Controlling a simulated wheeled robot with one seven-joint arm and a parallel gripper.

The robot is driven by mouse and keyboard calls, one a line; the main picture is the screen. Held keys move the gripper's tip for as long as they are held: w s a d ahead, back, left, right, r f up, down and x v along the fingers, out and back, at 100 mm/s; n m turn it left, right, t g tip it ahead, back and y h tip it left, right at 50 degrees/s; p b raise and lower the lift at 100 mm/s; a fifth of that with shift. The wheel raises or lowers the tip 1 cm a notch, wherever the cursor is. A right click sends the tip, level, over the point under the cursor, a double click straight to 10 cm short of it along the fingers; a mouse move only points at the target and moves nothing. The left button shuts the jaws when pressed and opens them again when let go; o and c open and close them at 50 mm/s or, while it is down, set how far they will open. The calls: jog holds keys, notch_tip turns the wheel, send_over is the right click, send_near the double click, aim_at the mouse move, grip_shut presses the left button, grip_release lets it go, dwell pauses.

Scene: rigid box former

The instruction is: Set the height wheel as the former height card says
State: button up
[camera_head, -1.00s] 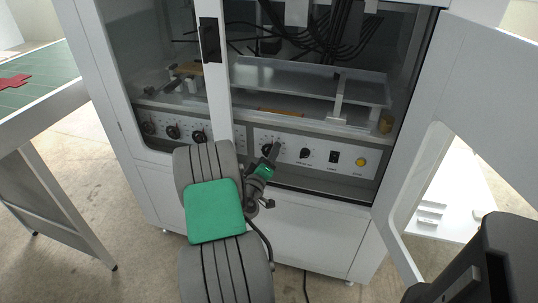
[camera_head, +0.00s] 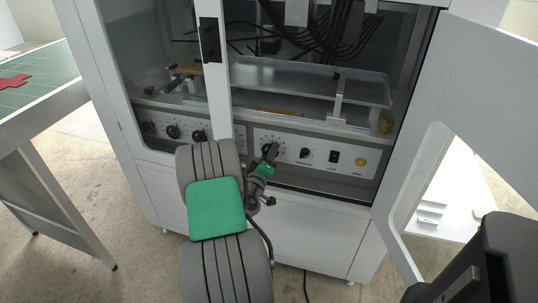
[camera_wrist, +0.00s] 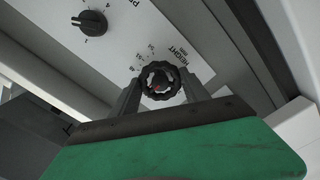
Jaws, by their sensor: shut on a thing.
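In the head view my gripper (camera_head: 268,152) reaches the left part of the panel (camera_head: 285,142), and the arm partly hides the wheel. The former height card cannot be made out in either view.
Another dark knob (camera_wrist: 92,22) sits near the wheel. The panel also has a black knob (camera_head: 305,153), a black switch (camera_head: 333,157) and a yellow button (camera_head: 361,162). The cabinet door (camera_head: 458,110) stands open at right. A green-topped table (camera_head: 30,90) is at left.

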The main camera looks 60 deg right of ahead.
jog(key=shift+c, duration=0.8)
jog(key=shift+b, duration=0.35)
jog(key=m+b, duration=1.1)
jog(key=b, duration=0.3)
jog(key=shift+f+m, duration=0.1)
jog(key=shift+m, duration=0.3)
jog(key=o, duration=1.4)
jog(key=shift+c, duration=0.2)
